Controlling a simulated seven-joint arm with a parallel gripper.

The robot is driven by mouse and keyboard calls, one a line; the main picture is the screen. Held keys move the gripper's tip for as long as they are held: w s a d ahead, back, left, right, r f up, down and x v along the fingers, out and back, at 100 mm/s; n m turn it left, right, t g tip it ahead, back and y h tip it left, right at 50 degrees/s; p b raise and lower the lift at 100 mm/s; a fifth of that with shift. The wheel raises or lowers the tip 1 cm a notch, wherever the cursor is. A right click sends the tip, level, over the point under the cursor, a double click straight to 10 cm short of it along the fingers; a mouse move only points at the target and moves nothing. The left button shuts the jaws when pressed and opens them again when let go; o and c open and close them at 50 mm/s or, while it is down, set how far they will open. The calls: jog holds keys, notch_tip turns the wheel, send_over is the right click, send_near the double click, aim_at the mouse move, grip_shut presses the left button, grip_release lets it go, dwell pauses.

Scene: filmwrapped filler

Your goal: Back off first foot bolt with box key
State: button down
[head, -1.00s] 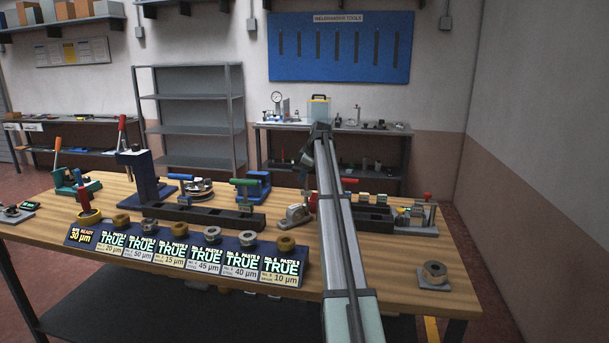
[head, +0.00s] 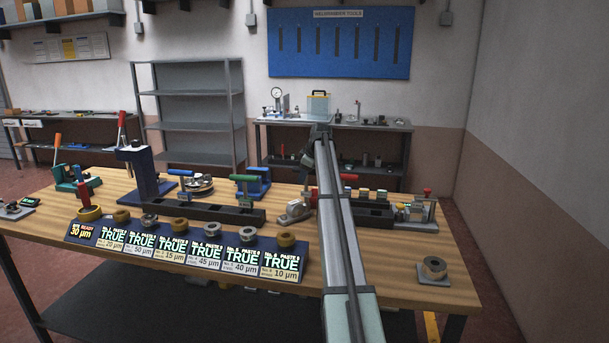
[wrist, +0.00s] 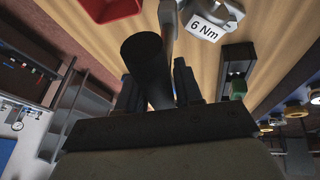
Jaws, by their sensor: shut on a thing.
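In the wrist view my gripper (wrist: 158,82) is shut on a dark, round-ended cylindrical piece (wrist: 146,55), which looks like the box key's handle. The key's far end is hidden. Beyond it is a light-grey metal piece with a white "6 Nm" label (wrist: 204,29). A red part (wrist: 108,7) shows at the top edge. In the head view my arm hides the gripper and the key. A light-grey block (head: 295,212) stands on the bench just left of the arm. I cannot pick out the foot bolt in either view.
The wooden bench (head: 375,268) holds a dark rail fixture (head: 190,213) with a green handle, a row of "TRUE" cards (head: 205,248) with rings, and a ring on a grey plate (head: 434,268) at right. The bench front between cards and plate is clear.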

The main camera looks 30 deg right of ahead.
jog(key=shift+n+y, duration=0.5)
jog(key=shift+n, duration=0.6)
jog(key=shift+a+m, duration=0.1)
jog(key=shift+m, duration=0.2)
jog(key=shift+r, duration=0.15)
